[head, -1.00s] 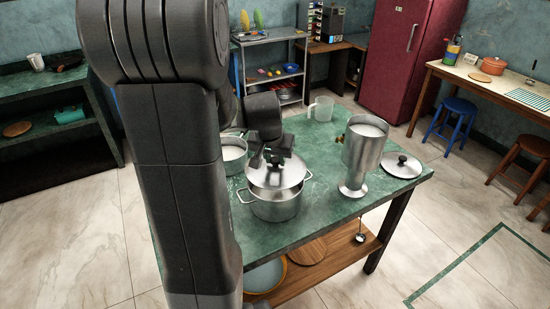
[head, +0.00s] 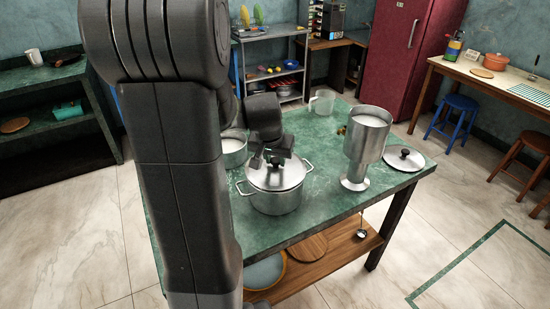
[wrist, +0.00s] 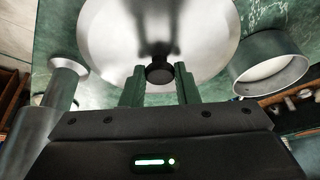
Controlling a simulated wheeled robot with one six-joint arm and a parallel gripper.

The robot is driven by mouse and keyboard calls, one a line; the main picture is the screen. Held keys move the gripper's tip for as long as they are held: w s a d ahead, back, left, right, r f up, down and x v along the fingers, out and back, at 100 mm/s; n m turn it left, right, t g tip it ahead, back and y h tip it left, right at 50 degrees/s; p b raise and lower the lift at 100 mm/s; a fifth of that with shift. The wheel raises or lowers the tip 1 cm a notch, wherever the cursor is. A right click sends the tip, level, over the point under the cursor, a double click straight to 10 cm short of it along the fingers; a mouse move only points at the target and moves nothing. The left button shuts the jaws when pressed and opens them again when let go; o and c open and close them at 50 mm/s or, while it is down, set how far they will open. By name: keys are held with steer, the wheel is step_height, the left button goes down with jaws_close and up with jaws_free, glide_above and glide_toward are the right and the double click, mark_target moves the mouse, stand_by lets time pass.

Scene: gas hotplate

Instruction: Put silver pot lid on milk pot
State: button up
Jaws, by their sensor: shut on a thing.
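The silver pot lid (head: 277,176) with a black knob lies over the two-handled silver pot (head: 276,202) on the green table. It looks level and seems to rest on the rim; the pot's inside is hidden. My gripper (head: 277,158) is above the lid, shut on its knob. In the wrist view the lid (wrist: 205,35) fills the top middle, with the black knob (wrist: 159,73) at my gripper's fingers (wrist: 160,84).
A tall silver vessel with white contents (head: 366,150) stands to the right. A second lid (head: 404,159) lies near the table's right end. Another pot with white contents (head: 233,150) stands behind left, partly hidden by my arm. A clear jug (head: 322,102) stands at the back.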

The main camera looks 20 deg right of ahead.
steer(key=shift+f+b, duration=0.65)
steer(key=shift+f, duration=0.05)
steer(key=o, duration=1.1)
steer(key=shift+r, duration=0.2)
steer(key=v, duration=1.3)
steer(key=shift+r+p, duration=0.3)
steer(key=shift+p, duration=0.05)
steer(key=x, duration=1.3)
steer(key=shift+f, duration=0.4)
steer(key=shift+r, duration=0.2)
